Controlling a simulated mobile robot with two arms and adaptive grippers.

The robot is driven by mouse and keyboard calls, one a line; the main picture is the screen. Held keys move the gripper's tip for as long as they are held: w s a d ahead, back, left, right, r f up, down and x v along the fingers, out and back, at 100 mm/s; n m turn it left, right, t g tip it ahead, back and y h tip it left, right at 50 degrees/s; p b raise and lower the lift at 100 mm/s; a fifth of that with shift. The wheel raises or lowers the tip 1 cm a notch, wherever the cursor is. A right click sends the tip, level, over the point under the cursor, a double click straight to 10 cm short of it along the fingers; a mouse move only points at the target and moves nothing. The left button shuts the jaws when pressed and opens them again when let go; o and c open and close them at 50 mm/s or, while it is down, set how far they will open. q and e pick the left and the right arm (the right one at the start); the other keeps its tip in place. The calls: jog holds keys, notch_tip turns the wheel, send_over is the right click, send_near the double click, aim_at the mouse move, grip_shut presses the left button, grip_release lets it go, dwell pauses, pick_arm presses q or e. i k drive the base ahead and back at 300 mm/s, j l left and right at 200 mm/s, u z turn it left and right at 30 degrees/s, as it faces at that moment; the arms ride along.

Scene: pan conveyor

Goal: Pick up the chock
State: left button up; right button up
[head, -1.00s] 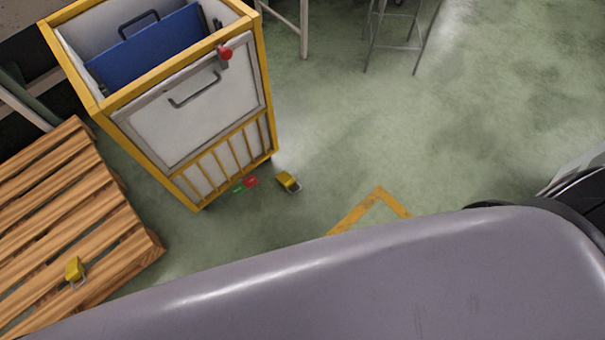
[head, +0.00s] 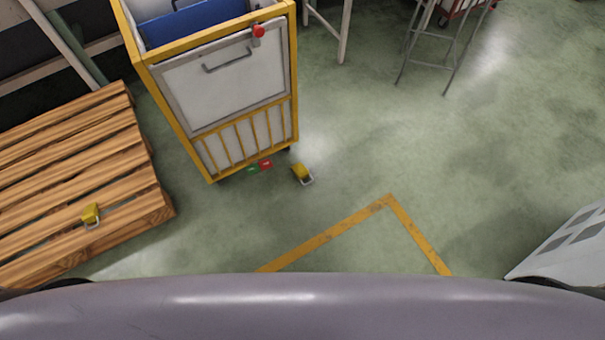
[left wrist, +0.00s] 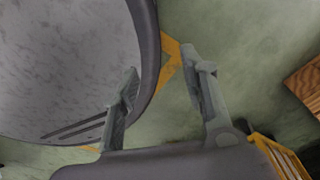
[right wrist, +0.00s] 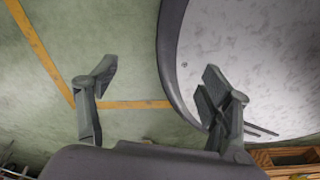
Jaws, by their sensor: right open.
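A yellow chock (head: 302,174) with a metal handle lies on the green floor at the front right corner of the yellow-framed cart. A second yellow chock (head: 91,215) with a handle sits on the wooden pallet at the left. My left gripper (left wrist: 160,68) is open and empty in the left wrist view, with floor and my own base behind it. My right gripper (right wrist: 158,72) is open and empty in the right wrist view, beside my base. Neither gripper shows in the head view, and neither wrist view clearly shows a chock.
The yellow-framed cart (head: 225,88) holds blue and grey items. Small green and red pieces (head: 259,166) lie by its foot. The wooden pallet (head: 140,190) is at the left. A yellow floor line (head: 330,234) crosses open floor. A metal stand (head: 432,45) is at the back.

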aim_at(301, 173)
jog(key=u, duration=0.45)
jog(key=i+l+u, duration=0.1)
jog(key=l+u, duration=0.6)
jog(key=l, duration=0.2)
jog(key=l+u, duration=0.35)
jog(key=l, duration=0.15)
